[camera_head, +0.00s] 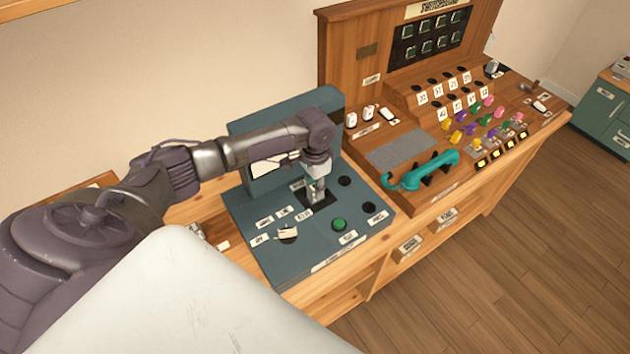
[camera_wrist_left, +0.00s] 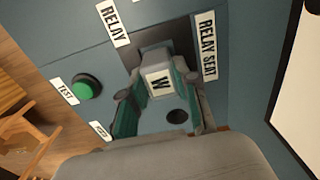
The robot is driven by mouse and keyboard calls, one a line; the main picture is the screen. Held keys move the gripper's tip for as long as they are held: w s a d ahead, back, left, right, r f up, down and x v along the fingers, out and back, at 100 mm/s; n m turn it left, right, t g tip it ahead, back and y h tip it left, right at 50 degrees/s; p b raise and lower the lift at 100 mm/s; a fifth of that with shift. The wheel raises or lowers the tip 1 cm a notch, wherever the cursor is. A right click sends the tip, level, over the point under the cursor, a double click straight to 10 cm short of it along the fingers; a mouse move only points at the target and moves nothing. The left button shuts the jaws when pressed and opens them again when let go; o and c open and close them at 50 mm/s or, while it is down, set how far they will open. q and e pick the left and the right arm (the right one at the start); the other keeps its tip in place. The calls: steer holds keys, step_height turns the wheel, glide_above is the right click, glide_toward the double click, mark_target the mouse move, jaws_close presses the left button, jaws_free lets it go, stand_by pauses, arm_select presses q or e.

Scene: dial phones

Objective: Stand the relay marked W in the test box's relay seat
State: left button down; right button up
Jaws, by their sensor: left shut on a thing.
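The relay marked W (camera_wrist_left: 159,84) is a small grey block with a white label, upright between the fingers of my left gripper (camera_wrist_left: 158,98). In the head view my left gripper (camera_head: 317,184) points down over the test box (camera_head: 262,222), shut on the relay. The relay seat (camera_wrist_left: 182,38) is a dark square beside the RELAY SEAT label; in the head view the dark seat (camera_head: 313,205) shows around the gripper's tip. The relay is over the seat, but its foot is hidden, so I cannot tell whether it touches. My right gripper is not in view.
The test box has a green button (camera_head: 339,224), dark round holes (camera_head: 344,181) and an upright back panel (camera_head: 262,185). To its right stands the wooden switchboard (camera_head: 350,60) with a teal handset (camera_head: 425,172), two white blocks (camera_head: 360,115) and coloured plugs.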

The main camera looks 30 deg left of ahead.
arm_select(q)
steer(key=c, duration=0.5)
jaws_free()
steer(key=shift+c, duration=0.2)
steer(key=shift+r+p, duration=3.8)
steer(key=shift+p, duration=0.45)
